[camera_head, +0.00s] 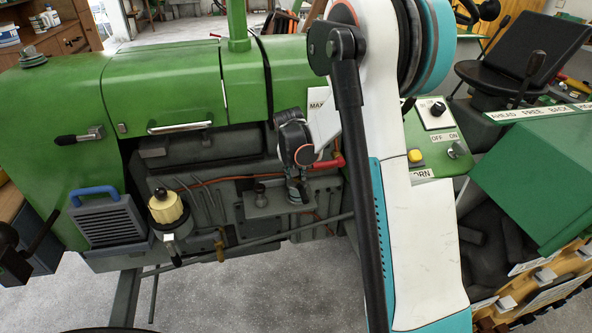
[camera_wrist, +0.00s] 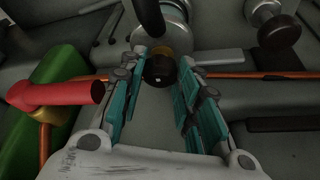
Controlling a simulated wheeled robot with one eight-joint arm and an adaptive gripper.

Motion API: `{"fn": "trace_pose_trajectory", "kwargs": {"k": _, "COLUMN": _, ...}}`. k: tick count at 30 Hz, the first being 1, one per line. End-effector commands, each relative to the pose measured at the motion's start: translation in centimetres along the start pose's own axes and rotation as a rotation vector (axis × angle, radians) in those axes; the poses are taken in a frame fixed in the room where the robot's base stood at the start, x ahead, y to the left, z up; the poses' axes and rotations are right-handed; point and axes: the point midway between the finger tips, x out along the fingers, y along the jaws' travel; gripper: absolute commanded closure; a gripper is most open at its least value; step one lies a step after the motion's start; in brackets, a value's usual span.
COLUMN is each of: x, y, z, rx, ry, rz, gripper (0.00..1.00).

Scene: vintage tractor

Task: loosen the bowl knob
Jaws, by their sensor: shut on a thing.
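In the wrist view, a small dark round knob (camera_wrist: 160,70) with a brassy part behind it sits between the fingertips of my gripper (camera_wrist: 164,60). The teal-padded fingers are closed on its sides. I take this to be the bowl knob. In the head view, my gripper (camera_head: 297,190) reaches down to the grey engine side. There the fingers and wrist hide the held knob. A grey rounded metal part (camera_wrist: 168,25) lies just beyond the fingertips in the wrist view.
A red hose end (camera_wrist: 55,95) lies left of the fingers in the wrist view, with a copper pipe (camera_wrist: 240,75) crossing behind. Another knob on a stalk (camera_wrist: 275,28) stands to the right. In the head view, a cream ribbed cap (camera_head: 165,207) is farther left.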

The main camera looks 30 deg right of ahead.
Motion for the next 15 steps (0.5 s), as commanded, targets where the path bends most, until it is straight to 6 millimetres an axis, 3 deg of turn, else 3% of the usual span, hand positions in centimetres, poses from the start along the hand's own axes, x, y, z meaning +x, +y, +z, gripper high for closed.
{"fn": "trace_pose_trajectory", "kwargs": {"k": 15, "x": 0.05, "y": 0.10, "z": 0.12, "rx": -0.088, "ry": -0.003, "rz": -0.036, "gripper": 0.94}}
